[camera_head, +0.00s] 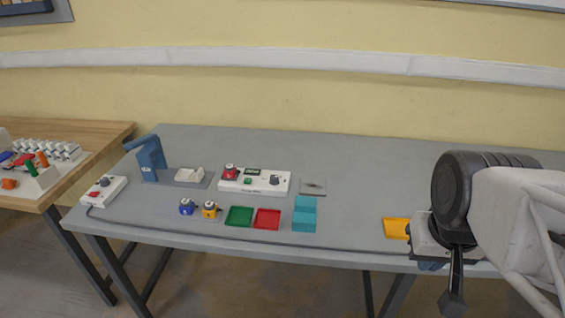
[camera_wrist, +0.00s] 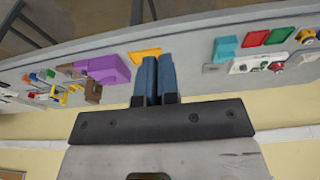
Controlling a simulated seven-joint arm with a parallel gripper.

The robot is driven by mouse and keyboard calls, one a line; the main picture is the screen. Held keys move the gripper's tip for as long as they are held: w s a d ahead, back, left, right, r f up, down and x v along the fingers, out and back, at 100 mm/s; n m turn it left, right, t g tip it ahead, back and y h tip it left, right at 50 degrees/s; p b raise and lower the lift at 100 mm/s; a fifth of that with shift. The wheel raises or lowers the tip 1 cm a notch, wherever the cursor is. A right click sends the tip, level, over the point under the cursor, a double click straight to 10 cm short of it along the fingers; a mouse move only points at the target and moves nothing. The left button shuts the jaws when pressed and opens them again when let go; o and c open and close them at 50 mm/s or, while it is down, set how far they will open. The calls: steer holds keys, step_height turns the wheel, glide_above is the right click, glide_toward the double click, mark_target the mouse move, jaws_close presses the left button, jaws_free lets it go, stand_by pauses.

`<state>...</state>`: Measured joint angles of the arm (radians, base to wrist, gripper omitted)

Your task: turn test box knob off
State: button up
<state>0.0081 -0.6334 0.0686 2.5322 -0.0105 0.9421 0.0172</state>
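The test box (camera_head: 254,181) is a white box in the middle of the grey table. It has a small display, a green button (camera_head: 248,181), a red plug-like part (camera_head: 230,172) and a dark knob (camera_head: 274,180) at its right end. The knob's pointer direction is too small to tell. The box also shows in the wrist view (camera_wrist: 262,63), at the upper right. My gripper (camera_head: 430,266) is at the table's right front, far from the box. Its blue fingers (camera_wrist: 157,62) are together with nothing between them.
A yellow tray (camera_head: 396,228) lies close to my gripper. A second white box (camera_head: 103,191) is at the far left. The table between box and gripper is mostly clear.

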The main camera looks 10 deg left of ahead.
steer(key=o, duration=0.5)
steer(key=shift+w+r, duration=0.1)
steer(key=shift+w, duration=0.05)
steer(key=shift+c, duration=0.2)
steer(key=shift+o, duration=1.2)
steer(key=shift+w+a+r, duration=0.1)
steer(key=shift+w, duration=0.2)
steer(key=shift+o, duration=1.4)
steer(key=w+a+r+m, duration=0.1)
steer(key=w+a, duration=0.3)
steer(key=w, duration=0.9)
steer(key=shift+w+a+r+g, duration=0.15)
steer(key=shift+w+r+g, duration=0.2)
steer(key=shift+r, duration=0.1)
steer(key=m+g, duration=0.2)
steer(key=m, duration=0.3)
glide_above(274, 177)
steer(key=f, duration=2)
steer(key=shift+s+d, duration=0.1)
steer(key=shift+d, duration=0.25)
steer(key=shift+w+a+f, duration=0.2)
steer(key=shift+a+f, duration=0.05)
steer(key=shift+a, duration=0.05)
steer(key=shift+f, duration=0.1)
